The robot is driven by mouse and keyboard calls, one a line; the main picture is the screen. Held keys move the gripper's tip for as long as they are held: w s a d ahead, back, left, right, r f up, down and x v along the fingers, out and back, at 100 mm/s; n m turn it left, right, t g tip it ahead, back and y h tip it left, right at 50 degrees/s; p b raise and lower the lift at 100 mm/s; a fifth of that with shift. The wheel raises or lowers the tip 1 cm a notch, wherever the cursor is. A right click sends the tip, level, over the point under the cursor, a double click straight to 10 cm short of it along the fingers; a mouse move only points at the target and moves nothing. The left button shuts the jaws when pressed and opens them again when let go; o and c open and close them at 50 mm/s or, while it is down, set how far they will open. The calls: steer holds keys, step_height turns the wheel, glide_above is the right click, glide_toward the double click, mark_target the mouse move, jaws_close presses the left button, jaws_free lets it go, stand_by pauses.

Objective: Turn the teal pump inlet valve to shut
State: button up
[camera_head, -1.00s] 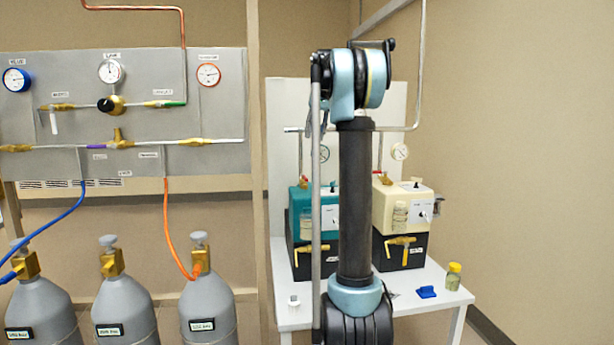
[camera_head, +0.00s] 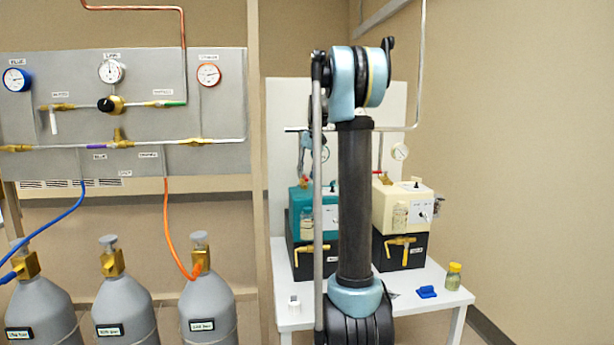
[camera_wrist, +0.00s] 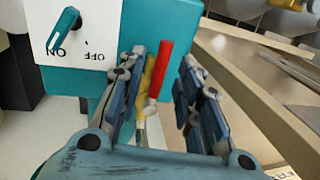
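The teal pump (camera_head: 299,203) stands on the white bench, partly hidden behind my arm. Its inlet valve shows as a small red and brass fitting (camera_head: 304,181) on top. In the wrist view the valve has a red lever (camera_wrist: 163,68) on a yellow-brass body (camera_wrist: 147,82), in front of the teal housing (camera_wrist: 92,82). My gripper (camera_wrist: 162,58) is open, with one finger on each side of the red lever. I cannot tell whether either finger touches it. In the head view my gripper (camera_head: 306,152) is just above the pump, partly hidden by my arm.
A cream pump (camera_head: 402,207) with its own brass lever stands to the right. A blue object (camera_head: 427,292) and a small yellow-capped jar (camera_head: 453,277) lie on the bench. Gas cylinders (camera_head: 208,305) and a grey gauge panel (camera_head: 75,120) are at the left.

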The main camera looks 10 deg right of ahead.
steer(key=shift+a+f, duration=0.1)
steer(key=shift+f, duration=0.25)
steer(key=shift+c, duration=0.6)
jaws_close()
